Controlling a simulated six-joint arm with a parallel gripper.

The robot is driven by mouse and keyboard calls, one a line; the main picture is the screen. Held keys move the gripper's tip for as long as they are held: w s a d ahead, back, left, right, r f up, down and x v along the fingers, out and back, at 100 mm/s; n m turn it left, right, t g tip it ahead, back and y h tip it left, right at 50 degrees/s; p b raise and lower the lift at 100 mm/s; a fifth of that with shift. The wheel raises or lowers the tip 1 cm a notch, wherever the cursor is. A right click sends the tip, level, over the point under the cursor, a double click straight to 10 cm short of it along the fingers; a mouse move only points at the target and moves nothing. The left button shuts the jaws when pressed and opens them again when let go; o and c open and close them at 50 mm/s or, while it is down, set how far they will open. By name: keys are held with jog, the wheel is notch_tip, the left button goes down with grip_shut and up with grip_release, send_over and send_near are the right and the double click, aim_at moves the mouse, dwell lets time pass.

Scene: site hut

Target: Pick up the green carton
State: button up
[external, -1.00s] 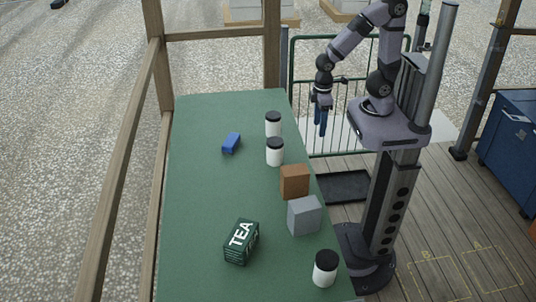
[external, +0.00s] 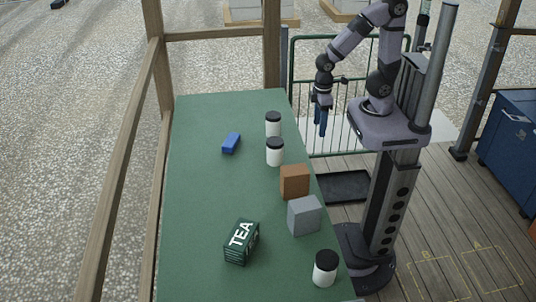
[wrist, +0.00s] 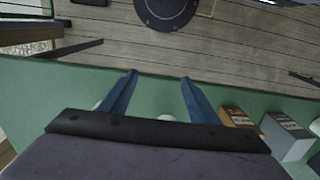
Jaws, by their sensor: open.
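The green carton (external: 241,243), marked TEA in white, lies on the green table near its front end in the external view. I cannot make it out in the wrist view. My gripper (external: 321,121) hangs beyond the table's right edge, near the far end, well away from the carton. Its two blue fingers are apart and empty, and they also show in the wrist view (wrist: 158,90).
On the green table (external: 205,200), a brown box (external: 294,181), a grey box (external: 305,215), white jars with black lids (external: 275,152) (external: 325,268) (external: 273,124) line the right side. Wooden posts (external: 155,60) border the left.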

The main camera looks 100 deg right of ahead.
dwell(0.4)
jog(key=o, duration=0.4)
